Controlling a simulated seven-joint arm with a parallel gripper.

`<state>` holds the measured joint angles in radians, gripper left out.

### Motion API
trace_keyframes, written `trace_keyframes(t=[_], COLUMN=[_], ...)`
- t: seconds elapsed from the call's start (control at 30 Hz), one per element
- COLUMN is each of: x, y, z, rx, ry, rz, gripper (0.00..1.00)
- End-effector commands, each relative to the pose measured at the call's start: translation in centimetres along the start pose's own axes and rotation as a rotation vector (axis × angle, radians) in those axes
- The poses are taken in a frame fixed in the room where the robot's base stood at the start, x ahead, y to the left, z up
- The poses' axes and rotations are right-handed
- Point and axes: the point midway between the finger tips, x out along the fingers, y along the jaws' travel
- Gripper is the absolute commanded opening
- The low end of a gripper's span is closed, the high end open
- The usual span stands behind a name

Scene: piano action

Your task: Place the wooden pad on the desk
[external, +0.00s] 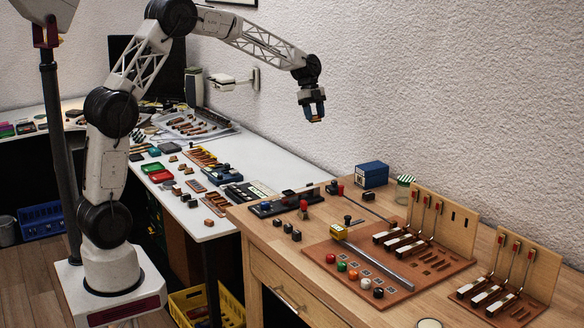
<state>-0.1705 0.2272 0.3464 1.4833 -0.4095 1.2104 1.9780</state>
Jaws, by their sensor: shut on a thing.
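My gripper (313,106) is at the end of my outstretched arm, high above the white desk and the wooden workbench, pointing down. It is shut on a small brown piece, which looks like the wooden pad (316,119), and holds it in the air, touching nothing else. The fingers hide part of the pad. The white desk (277,168) stands behind and to the left of the workbench. Several small wooden and coloured blocks lie on it.
The wooden workbench (290,257) carries a brown board (318,248) with coloured balls and levers, upright wooden panels, a blue box (371,174) and a striped jar (404,188). A lamp-like fixture (238,80) sticks out from the wall. The desk's right part has clear room.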

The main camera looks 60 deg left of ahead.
Motion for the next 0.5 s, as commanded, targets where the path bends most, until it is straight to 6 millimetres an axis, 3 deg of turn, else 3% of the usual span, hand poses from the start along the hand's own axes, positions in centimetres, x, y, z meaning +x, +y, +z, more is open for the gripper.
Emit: trace_keyframes(t=[0.1, 0.5], x=[-1.4, -5.7], y=[1.3, 6.4], z=[3.5, 13.5], rx=[-0.001, 0.009], ry=[0.000, 0.000], rz=[-0.001, 0.003], gripper=[0.20, 0.20])
